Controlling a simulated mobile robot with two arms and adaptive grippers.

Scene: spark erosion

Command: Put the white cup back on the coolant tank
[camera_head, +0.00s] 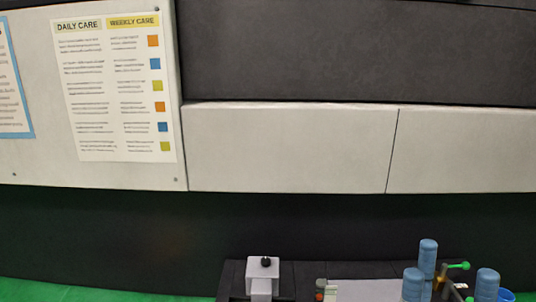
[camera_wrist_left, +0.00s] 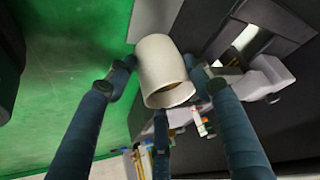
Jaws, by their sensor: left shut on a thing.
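The white cup (camera_wrist_left: 163,68) is in the left wrist view, tilted, with its open rim toward the lower right of the picture. My left gripper (camera_wrist_left: 165,90) is shut on it, with blue fingers on both sides and one below. The cup and left gripper do not show in the head view. My right gripper (camera_head: 450,274) is at the lower right of the head view, with its blue fingers spread apart and nothing seen held. I cannot tell for sure which part is the coolant tank.
A dark unit at the bottom of the head view carries a grey block (camera_head: 262,274) with a black knob. A green-handled part (camera_head: 459,265) shows among the right fingers. A care chart (camera_head: 115,88) hangs on the wall panel. Green floor (camera_wrist_left: 75,60) lies left of the cup.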

